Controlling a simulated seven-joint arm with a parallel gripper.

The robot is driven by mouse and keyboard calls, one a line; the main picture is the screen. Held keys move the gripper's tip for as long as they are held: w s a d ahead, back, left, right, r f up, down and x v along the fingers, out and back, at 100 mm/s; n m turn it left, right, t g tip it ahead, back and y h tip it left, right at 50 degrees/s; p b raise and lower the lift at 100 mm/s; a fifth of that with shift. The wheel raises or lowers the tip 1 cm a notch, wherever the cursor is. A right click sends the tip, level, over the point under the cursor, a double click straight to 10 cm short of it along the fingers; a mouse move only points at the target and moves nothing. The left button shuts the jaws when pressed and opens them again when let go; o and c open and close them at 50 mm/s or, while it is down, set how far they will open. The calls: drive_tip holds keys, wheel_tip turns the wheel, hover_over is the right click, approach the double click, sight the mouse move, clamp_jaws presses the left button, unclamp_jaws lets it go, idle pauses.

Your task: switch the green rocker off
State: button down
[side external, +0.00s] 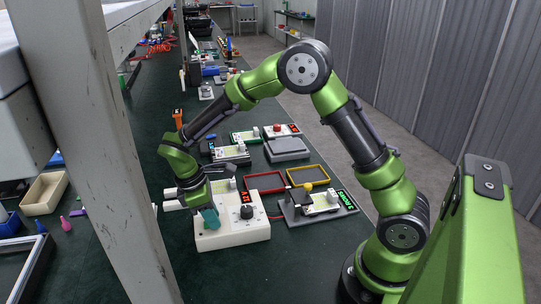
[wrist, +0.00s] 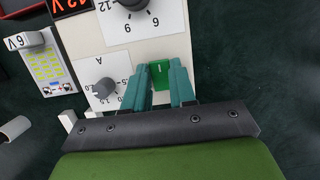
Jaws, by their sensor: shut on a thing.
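The green rocker (wrist: 160,77) sits on a white power supply box, with a small white mark on its face. My gripper (wrist: 160,66) has its two teal fingers on either side of the rocker, shut on it. In the side external view my gripper (side external: 209,219) points down at the left part of the white box (side external: 233,236), and the rocker is hidden behind the fingers there. I cannot tell which way the rocker is tilted.
Beside the fingers is a small grey knob (wrist: 104,88); a larger black knob (wrist: 131,3) and a red display (wrist: 70,6) lie farther up. Right of the box stands a grey unit with a green display (side external: 346,201). Red (side external: 265,181) and yellow (side external: 308,175) frames lie behind.

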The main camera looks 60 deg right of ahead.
drive_tip(key=c, duration=0.9)
unclamp_jaws()
drive_tip(key=shift+r, duration=0.1)
drive_tip(key=v, duration=1.6)
drive_tip(key=shift+r, duration=0.4)
drive_tip(key=shift+w, duration=0.1)
drive_tip(key=s+d+r+m+t+y, duration=0.1)
drive_tip(key=s+m+t, duration=0.2)
drive_tip(key=s, duration=0.3)
drive_tip(key=s+d+m+t+y, duration=0.1)
drive_tip(key=s+d+m+t, duration=0.1)
drive_tip(key=s+m, duration=0.3)
drive_tip(key=s+d+r+m+t+y, duration=0.1)
drive_tip(key=s+m+t, duration=0.3)
drive_tip(key=s, duration=0.4)
drive_tip(key=shift+s+d+r+m+y, duration=0.3)
drive_tip(key=shift+s+d+m+y, duration=0.1)
drive_tip(key=shift+d+m+y, duration=0.15)
